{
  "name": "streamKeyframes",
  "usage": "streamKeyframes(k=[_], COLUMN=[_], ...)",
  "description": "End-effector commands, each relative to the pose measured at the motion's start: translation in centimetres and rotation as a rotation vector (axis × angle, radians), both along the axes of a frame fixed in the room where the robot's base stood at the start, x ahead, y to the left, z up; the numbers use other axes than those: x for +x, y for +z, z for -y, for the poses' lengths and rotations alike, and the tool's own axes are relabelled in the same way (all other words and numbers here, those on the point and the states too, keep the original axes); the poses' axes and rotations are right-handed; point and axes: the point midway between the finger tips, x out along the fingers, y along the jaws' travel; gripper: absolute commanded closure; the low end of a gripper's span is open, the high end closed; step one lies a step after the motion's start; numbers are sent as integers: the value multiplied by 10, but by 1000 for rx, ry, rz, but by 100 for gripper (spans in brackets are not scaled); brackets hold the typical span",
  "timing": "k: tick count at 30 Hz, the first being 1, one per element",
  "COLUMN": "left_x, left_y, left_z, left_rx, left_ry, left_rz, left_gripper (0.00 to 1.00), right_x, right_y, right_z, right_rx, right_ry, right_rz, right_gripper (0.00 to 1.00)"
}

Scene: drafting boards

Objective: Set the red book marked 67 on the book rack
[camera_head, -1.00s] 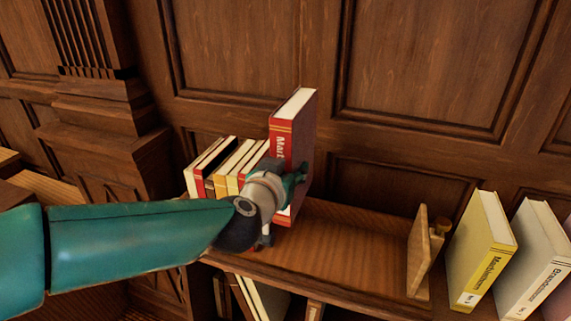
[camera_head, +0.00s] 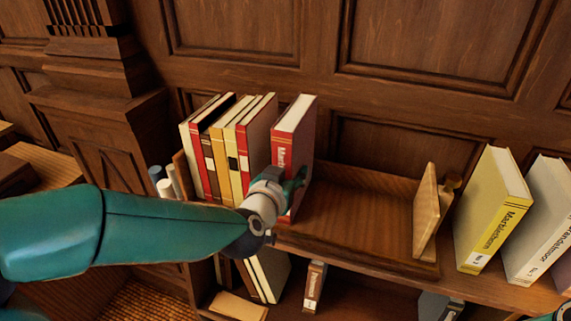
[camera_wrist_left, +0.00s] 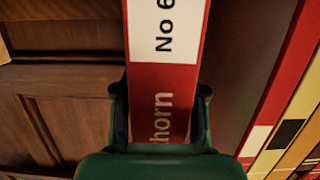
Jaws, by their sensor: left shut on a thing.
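The red book (camera_head: 296,116) with a pale page block stands upright in my left gripper (camera_head: 287,186). In the left wrist view its red spine (camera_wrist_left: 160,85) shows a white label reading "No 6", cut off at the frame edge, and the letters "horn". My left gripper is shut on the lower spine, a finger on each side. The book is in the wooden book rack (camera_head: 365,225), right of a row of books. Its lower end is partly behind the gripper, so I cannot tell whether it touches the rack floor.
Several red, brown and cream books (camera_head: 228,150) stand at the rack's left. The rack floor is bare from the held book to a tan wooden end block (camera_head: 426,215). A yellow book (camera_head: 490,215) and a grey book (camera_head: 540,215) stand beyond it. A panelled wall rises behind.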

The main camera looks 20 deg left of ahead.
Motion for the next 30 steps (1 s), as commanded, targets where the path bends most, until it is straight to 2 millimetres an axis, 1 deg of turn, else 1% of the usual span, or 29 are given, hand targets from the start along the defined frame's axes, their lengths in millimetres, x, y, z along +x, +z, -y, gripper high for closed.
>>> streamKeyframes(k=[1, 8, 9, 11, 12, 13, 23, 26, 30], left_x=[1, 1, 0, 0, 0, 0, -1, -6, -24], left_y=[4, 4, 0, 0, 0, 0, 1, 3, 8], left_z=[-1, 0, 0, 0, 1, 1, 1, 1, 0], left_rx=[0, 0, 0, 0, 0, 0, 0, -2, -2], left_ry=[3, 2, -1, -1, -1, -1, -1, -2, -3], left_rz=[11, 11, 0, 0, 0, 0, 1, 2, 3], left_gripper=[100, 100, 54, 44, 37, 34, 34, 34, 34], right_x=[0, 0, 0, 0, 0, 0, 0, 0, 0], right_y=[0, 0, 0, 0, 0, 0, 0, 0, 0], right_z=[0, 0, 0, 0, 0, 0, 0, 0, 0], right_rx=[0, 0, 0, 0, 0, 0, 0, 0, 0], right_ry=[0, 0, 0, 0, 0, 0, 0, 0, 0], right_rz=[0, 0, 0, 0, 0, 0, 0, 0, 0], right_gripper=[60, 60, 60, 60, 60, 60, 60, 60, 60])
